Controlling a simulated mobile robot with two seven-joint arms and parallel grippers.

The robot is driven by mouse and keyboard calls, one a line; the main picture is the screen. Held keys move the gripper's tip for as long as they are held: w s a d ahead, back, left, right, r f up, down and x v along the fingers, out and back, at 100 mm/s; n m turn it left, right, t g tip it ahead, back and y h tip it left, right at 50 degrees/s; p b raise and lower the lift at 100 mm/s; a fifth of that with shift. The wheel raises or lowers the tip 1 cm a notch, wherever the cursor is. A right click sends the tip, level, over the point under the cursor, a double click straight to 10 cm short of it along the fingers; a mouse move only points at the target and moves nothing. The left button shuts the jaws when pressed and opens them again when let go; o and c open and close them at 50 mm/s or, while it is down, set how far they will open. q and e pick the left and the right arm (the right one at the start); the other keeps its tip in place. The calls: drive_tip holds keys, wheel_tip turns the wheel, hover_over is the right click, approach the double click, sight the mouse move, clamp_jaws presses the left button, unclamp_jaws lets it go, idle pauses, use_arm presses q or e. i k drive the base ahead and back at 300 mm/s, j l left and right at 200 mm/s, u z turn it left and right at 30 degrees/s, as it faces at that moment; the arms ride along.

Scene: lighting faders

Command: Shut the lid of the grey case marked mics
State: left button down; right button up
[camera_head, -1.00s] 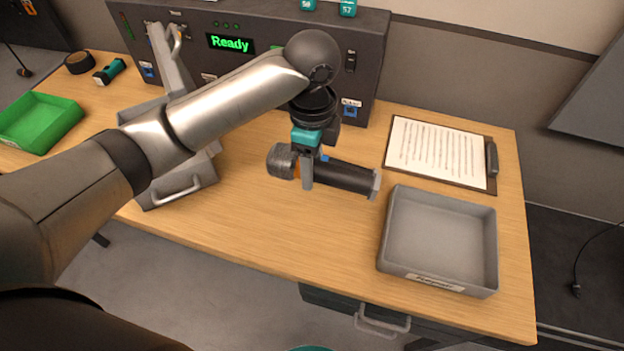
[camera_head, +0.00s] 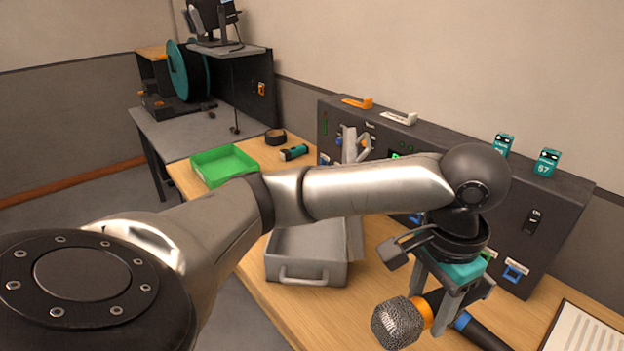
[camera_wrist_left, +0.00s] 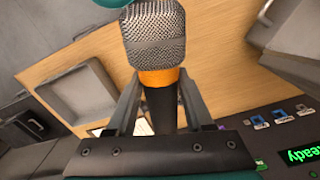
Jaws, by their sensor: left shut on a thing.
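The grey case (camera_head: 306,262) stands open on the wooden table in the head view, with a handle on its front. Its lid (camera_head: 355,238) is raised and seen nearly edge-on, partly hidden behind my left forearm. I cannot read a mics label. My left gripper (camera_head: 449,303) is to the right of the case, shut on a microphone (camera_head: 399,322) with a mesh head, orange ring and dark body. The microphone (camera_wrist_left: 155,37) also shows between the fingers in the left wrist view. My right gripper is not in view.
A green tray (camera_head: 224,164), a teal-and-black torch-like object (camera_head: 294,152) and a dark roll (camera_head: 275,136) lie beyond the case. A dark control panel (camera_head: 540,205) lines the table's back. A clipboard (camera_head: 585,330) is at lower right. A grey tray (camera_wrist_left: 80,95) shows in the wrist view.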

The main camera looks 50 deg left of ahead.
sight(311, 240)
drive_tip(key=k+j+z, duration=0.1)
drive_tip(key=j, duration=0.3)
drive_tip(key=k+j+z, duration=0.1)
drive_tip(key=j, duration=0.3)
drive_tip(key=j+z, duration=0.1)
drive_tip(key=j, duration=0.5)
drive_tip(key=k+j+z, duration=0.1)
drive_tip(key=j, duration=0.45)
drive_tip(key=k+j+z, duration=0.1)
drive_tip(key=j, duration=0.45)
